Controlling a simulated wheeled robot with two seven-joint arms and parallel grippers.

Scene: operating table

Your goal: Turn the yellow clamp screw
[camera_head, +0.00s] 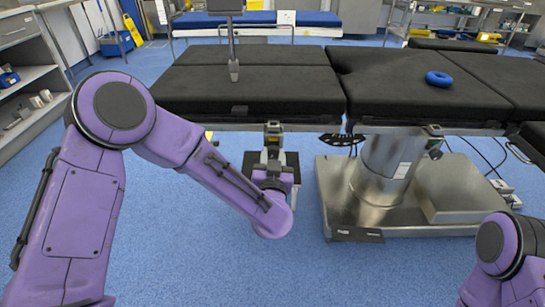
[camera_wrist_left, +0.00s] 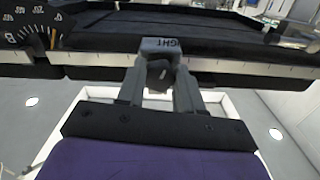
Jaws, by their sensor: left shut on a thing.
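A grey rail clamp (camera_head: 273,130) sits on the near side edge of the black operating table (camera_head: 245,90). My left gripper (camera_head: 273,155) is just below the clamp, partly hidden by my purple wrist. In the left wrist view my left gripper (camera_wrist_left: 159,88) has its fingers on either side of a small grey knob-like part (camera_wrist_left: 159,74) under the clamp, shut on it. I cannot make out a yellow colour on this part. My right gripper is out of view.
A second clamp (camera_head: 434,130) sits on the rail further right. The metal table column (camera_head: 385,160) and its wide base (camera_head: 440,190) stand right of my left gripper. A dial scale (camera_wrist_left: 33,32) shows in the wrist view.

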